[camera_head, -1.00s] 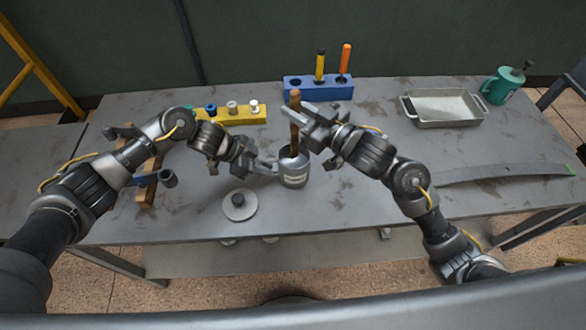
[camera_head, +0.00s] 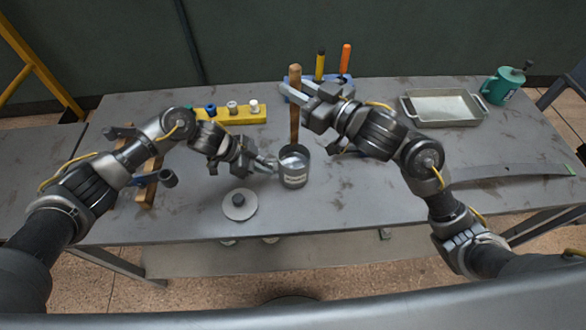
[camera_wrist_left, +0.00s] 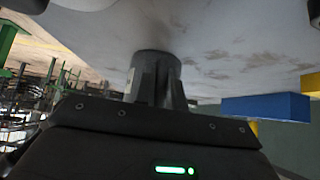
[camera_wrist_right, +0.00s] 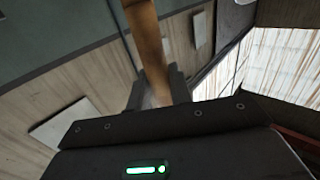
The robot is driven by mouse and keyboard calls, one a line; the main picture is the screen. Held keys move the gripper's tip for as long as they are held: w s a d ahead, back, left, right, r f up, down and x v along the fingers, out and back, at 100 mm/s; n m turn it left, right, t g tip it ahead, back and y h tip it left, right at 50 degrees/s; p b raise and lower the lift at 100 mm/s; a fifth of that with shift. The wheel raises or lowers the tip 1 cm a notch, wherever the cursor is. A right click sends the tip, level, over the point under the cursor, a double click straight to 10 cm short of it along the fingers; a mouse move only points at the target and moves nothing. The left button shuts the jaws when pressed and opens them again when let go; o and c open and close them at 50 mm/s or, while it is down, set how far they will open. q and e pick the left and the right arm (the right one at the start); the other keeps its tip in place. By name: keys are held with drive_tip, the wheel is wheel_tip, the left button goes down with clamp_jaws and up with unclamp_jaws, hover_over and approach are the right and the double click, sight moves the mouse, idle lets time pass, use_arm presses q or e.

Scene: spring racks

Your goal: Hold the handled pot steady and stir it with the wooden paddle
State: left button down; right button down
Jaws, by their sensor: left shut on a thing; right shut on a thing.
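The pot (camera_head: 294,172), a grey metal cylinder with a pale label, stands upright on the table. My left gripper (camera_head: 268,165) is shut at its left side, where the handle is hidden by the fingers. The pot also shows in the left wrist view (camera_wrist_left: 156,72). The wooden paddle (camera_head: 295,120) is upright in my right gripper (camera_head: 300,92), which is shut on its upper part. The paddle's lower end is at or just above the pot's rim; I cannot tell whether it is inside. The paddle also shows in the right wrist view (camera_wrist_right: 148,40).
A round lid (camera_head: 239,205) with a dark knob lies left of the pot. Behind are a yellow block (camera_head: 232,115) with several knobs and a blue rack (camera_head: 345,92) with two handled tools.

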use_arm(q)
drive_tip(key=c, duration=1.4)
unclamp_jaws()
drive_tip(key=v, duration=1.2)
